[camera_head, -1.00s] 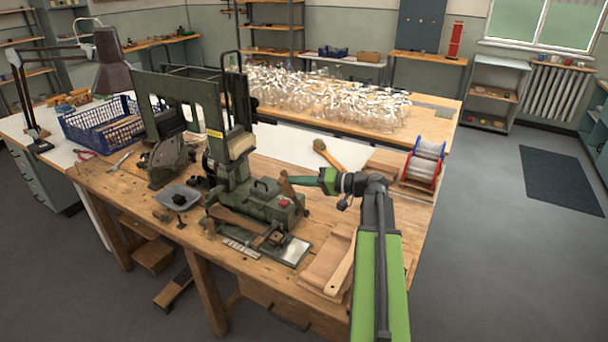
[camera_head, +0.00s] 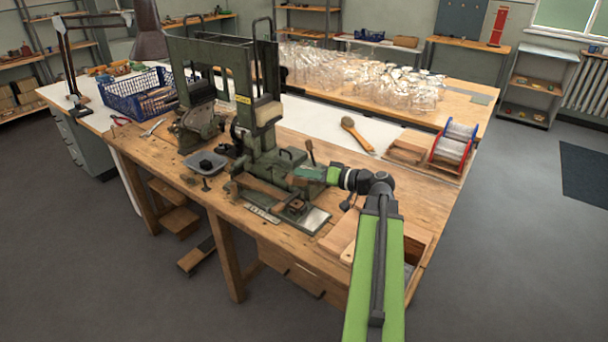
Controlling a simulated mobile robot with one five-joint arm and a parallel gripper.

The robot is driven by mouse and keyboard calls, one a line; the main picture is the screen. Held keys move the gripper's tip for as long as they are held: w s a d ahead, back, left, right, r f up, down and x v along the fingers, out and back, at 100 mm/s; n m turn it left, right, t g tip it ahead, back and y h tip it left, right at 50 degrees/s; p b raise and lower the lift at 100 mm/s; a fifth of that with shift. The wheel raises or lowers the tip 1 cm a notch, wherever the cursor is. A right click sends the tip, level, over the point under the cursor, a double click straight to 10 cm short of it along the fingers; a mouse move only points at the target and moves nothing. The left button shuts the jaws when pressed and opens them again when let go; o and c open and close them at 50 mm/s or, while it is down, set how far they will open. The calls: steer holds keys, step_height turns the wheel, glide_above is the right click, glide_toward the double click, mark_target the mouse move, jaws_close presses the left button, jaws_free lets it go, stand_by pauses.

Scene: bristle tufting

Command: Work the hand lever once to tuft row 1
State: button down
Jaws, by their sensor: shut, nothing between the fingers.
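The green tufting machine (camera_head: 242,118) stands on the wooden bench. A short dark upright lever (camera_head: 311,152) rises from its right end, just behind my gripper; I cannot tell for certain that it is the hand lever. A brown wooden bar (camera_head: 263,187) lies low across the machine's front. A small brown block (camera_head: 295,206) sits on the metal plate (camera_head: 314,219) at the machine's foot. My gripper (camera_head: 292,178) reaches in from the right, low over the machine's right end. It is shut and empty. Its fingertips are small here, and I cannot tell whether they touch the machine.
A grey tray (camera_head: 204,163) and small parts lie left of the machine. A wooden brush (camera_head: 357,135) and a red-and-blue spool holder (camera_head: 453,146) lie behind my arm. A blue crate (camera_head: 138,94) stands at the back left. Wooden boards (camera_head: 343,236) lie beside my arm.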

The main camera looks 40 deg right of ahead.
steer(key=shift+s+a+f, duration=0.2)
steer(key=shift+s+f, duration=0.25)
steer(key=shift+f, duration=0.1)
step_height(320, 180, up, 5)
steer(key=w+d+p, duration=0.1)
steer(key=d+p, duration=0.2)
steer(key=p, duration=0.2)
steer(key=v, duration=0.9)
steer(key=shift+s, duration=0.4)
steer(key=shift+f, duration=0.1)
